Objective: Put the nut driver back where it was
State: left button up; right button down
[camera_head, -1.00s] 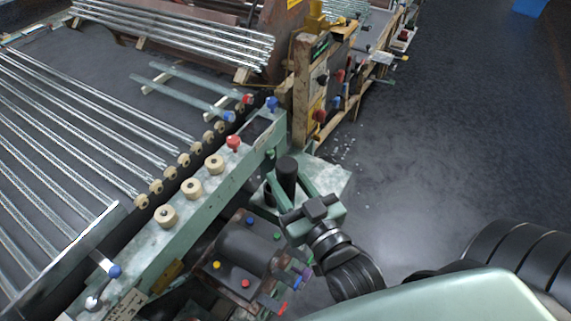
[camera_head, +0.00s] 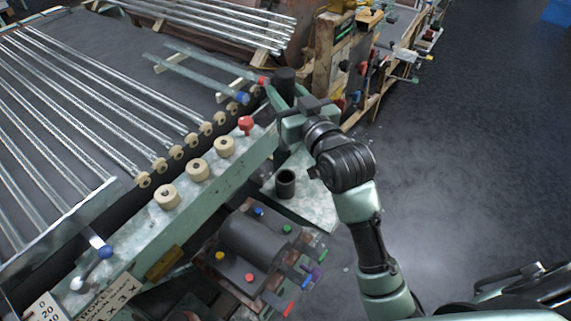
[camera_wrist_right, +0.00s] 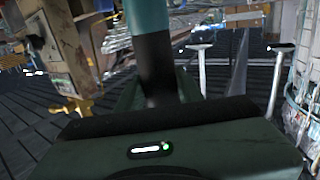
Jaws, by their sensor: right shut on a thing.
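My right gripper (camera_head: 288,108) is shut on a dark cylindrical piece (camera_head: 285,77), which I take to be the nut driver. It stands up from the fingers near the far end of the green beam. In the right wrist view, this piece (camera_wrist_right: 155,65) has a black lower part and a teal part above, between the green fingers (camera_wrist_right: 160,95). Its tip is hidden. An open black cup (camera_head: 286,183) stands on the pale platform (camera_head: 316,208), nearer than the gripper and apart from it. My left gripper is out of view.
The green beam (camera_head: 215,185) carries wooden rollers and a red knob (camera_head: 245,124). A dark block with coloured knobs (camera_head: 255,240) sits in front of the platform. A wooden cabinet (camera_head: 328,50) stands behind the gripper.

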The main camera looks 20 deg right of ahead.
aim_at(286, 148)
notch_tip(286, 148, down, 16)
jog(key=shift+f+b, duration=0.25)
jog(key=shift+b, duration=0.35)
jog(key=shift+f, duration=0.1)
jog(key=shift+f, duration=0.5)
jog(key=c, duration=1.1)
grip_release()
jog(key=shift+f, duration=0.15)
jog(key=shift+c, duration=0.2)
jog(key=shift+o, duration=1.2)
jog(key=shift+s, duration=0.1)
